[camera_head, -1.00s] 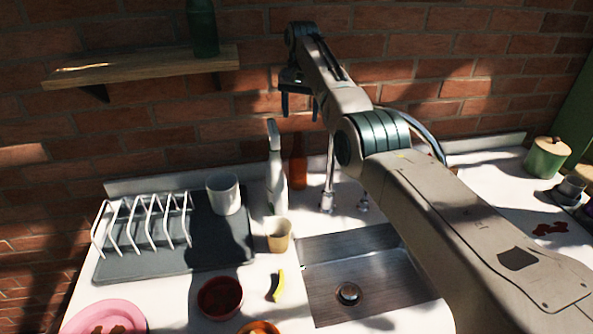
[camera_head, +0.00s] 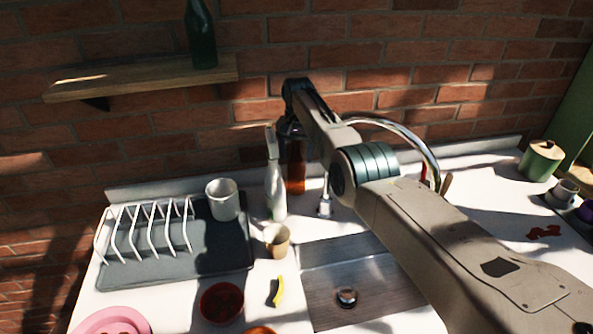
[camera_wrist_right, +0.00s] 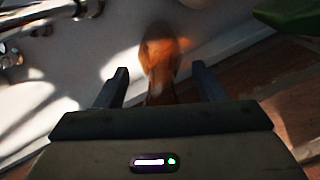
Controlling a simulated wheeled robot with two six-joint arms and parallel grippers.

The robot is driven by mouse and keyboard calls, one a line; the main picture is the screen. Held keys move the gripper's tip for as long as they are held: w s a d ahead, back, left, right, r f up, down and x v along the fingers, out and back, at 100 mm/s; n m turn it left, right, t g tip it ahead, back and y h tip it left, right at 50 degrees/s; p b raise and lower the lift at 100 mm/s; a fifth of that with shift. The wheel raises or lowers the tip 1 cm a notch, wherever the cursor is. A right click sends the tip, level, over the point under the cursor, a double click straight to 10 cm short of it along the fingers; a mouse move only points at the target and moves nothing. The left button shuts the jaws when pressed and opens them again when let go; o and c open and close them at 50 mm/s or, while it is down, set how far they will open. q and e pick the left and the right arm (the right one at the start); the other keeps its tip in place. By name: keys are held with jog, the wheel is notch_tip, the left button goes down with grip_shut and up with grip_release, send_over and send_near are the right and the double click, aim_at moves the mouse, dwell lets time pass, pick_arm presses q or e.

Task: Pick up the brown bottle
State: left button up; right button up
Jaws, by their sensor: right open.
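The brown bottle (camera_head: 296,176) stands upright on the white counter against the brick wall, just right of a white spray bottle. Its upper part is hidden behind my right gripper (camera_head: 291,132) in the head view. In the right wrist view the brown bottle (camera_wrist_right: 160,62) lies between and beyond the two dark fingers of my right gripper (camera_wrist_right: 162,88), which are apart. I cannot tell if the fingers touch it. My left gripper is not in view.
The white spray bottle (camera_head: 275,185) stands close on the left, and the tap (camera_head: 325,200) close on the right. A beige cup (camera_head: 277,240) and the steel sink (camera_head: 375,290) are in front. A dish rack (camera_head: 150,235) is at left. A shelf (camera_head: 150,76) holds a green bottle (camera_head: 201,35).

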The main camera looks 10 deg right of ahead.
jog(key=shift+f, duration=0.1)
jog(key=c, duration=1.2)
grip_shut()
